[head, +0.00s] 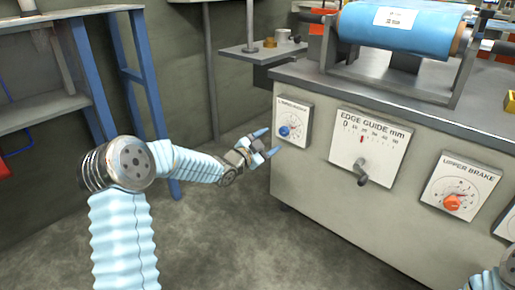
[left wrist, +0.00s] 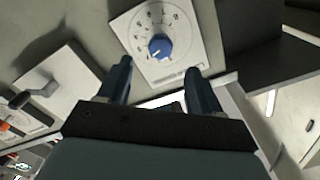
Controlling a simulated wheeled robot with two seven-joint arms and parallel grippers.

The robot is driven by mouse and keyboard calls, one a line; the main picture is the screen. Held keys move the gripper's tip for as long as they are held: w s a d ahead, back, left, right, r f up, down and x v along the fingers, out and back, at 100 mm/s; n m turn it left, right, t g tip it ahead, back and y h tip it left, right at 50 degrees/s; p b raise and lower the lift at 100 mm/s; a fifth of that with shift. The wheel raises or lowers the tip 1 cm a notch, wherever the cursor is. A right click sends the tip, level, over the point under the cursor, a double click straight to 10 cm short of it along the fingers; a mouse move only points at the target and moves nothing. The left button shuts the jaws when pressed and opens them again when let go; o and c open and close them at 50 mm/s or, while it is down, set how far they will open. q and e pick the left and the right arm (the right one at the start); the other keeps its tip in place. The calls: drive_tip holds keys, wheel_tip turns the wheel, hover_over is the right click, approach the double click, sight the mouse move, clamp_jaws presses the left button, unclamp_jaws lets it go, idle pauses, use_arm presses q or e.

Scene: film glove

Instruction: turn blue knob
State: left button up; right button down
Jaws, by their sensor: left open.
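The blue knob (head: 285,131) sits on a white dial plate (head: 292,120) at the left end of the grey machine's front panel. In the left wrist view the blue knob (left wrist: 160,46) shows upside-down on its plate, ahead of and between my finger tips. My left gripper (head: 268,143) is open and empty, just left of the dial plate and a little below the knob. Its two fingers also show in the left wrist view (left wrist: 160,78), apart from the knob. My right gripper is not in view; only part of my right arm shows at the lower right corner.
The edge guide plate (head: 367,146) with a protruding crank (head: 361,173) is right of the knob. Further right is the upper brake plate (head: 461,187) with an orange knob (head: 452,202). A blue film roll (head: 405,28) lies on top. Bare floor (head: 235,235) is open below my left arm.

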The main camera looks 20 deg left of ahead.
use_arm(q)
drive_tip(key=v, duration=0.6)
drive_tip(key=shift+s, duration=0.25)
drive_tip(key=s+d+f+n+g+y, duration=0.1)
drive_tip(key=s+d+f+n+g, duration=0.15)
drive_tip(key=f, duration=0.55)
drive_tip(key=s+d+f+n+g, duration=0.2)
drive_tip(key=s+d+f+n, duration=0.15)
drive_tip(key=f, duration=0.45)
drive_tip(key=s+d+f+n+g+y, duration=0.1)
drive_tip(key=s+d+f+n+g, duration=0.2)
drive_tip(key=f, duration=0.5)
drive_tip(key=s+d+f+n+g, duration=0.1)
drive_tip(key=s+d+f+g, duration=0.3)
drive_tip(key=s+f, duration=0.5)
drive_tip(key=s+d+f+n+g, duration=0.1)
drive_tip(key=s+f+n+g, duration=0.1)
drive_tip(key=s, duration=0.5)
drive_tip(key=s+d+f+n+g, duration=0.1)
drive_tip(key=s+d+f+g, duration=0.1)
drive_tip(key=s, duration=0.5)
wheel_tip(320, 180, up, 13)
drive_tip(key=s+p, duration=0.2)
drive_tip(key=p, duration=1.1)
drive_tip(key=shift+g+p, duration=0.35)
